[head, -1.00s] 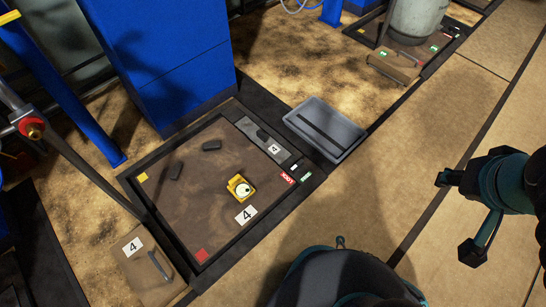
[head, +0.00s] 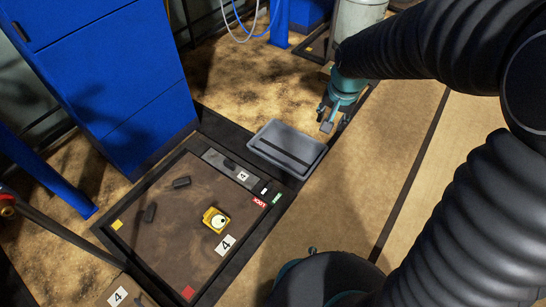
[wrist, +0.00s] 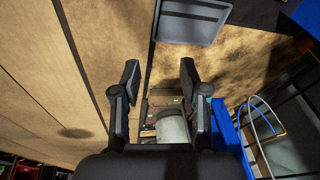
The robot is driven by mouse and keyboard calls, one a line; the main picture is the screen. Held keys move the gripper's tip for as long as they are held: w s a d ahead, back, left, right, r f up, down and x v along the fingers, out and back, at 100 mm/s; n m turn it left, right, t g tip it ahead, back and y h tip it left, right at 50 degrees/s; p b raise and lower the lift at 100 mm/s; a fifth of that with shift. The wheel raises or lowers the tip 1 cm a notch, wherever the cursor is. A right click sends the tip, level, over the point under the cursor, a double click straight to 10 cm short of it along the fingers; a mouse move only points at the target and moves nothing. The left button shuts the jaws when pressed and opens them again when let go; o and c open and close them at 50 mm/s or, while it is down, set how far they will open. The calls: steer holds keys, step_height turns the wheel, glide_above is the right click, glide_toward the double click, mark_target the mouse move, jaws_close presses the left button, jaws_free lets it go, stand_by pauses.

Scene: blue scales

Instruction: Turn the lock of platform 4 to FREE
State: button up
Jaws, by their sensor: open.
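Platform 4 (head: 165,225) is a brown plate in a dark frame at the lower left of the head view, with a "4" label (head: 226,245). Along its right upper edge runs a grey strip (head: 215,157) with a dark lever-like piece and a small "4".
A grey tray (head: 267,152) stands between the platform and my gripper; it also shows in the wrist view (wrist: 169,28). A yellow device (head: 210,223) and two dark blocks lie on the platform. A blue cabinet (head: 110,80) stands behind it. The tan floor at right is open.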

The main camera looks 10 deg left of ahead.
steer(key=w+a+f+m+g+p, duration=0.1)
steer(key=w+a+f+p, duration=0.25)
steer(key=a+f, duration=0.8)
steer(key=m+g+p, duration=0.1)
steer(key=g+p, duration=0.1)
glide_above(268, 187)
step_height(268, 187, down, 19)
steer(key=shift+h, duration=0.4)
step_height(268, 187, down, 13)
steer(key=shift+s+f, duration=0.1)
jaws_close()
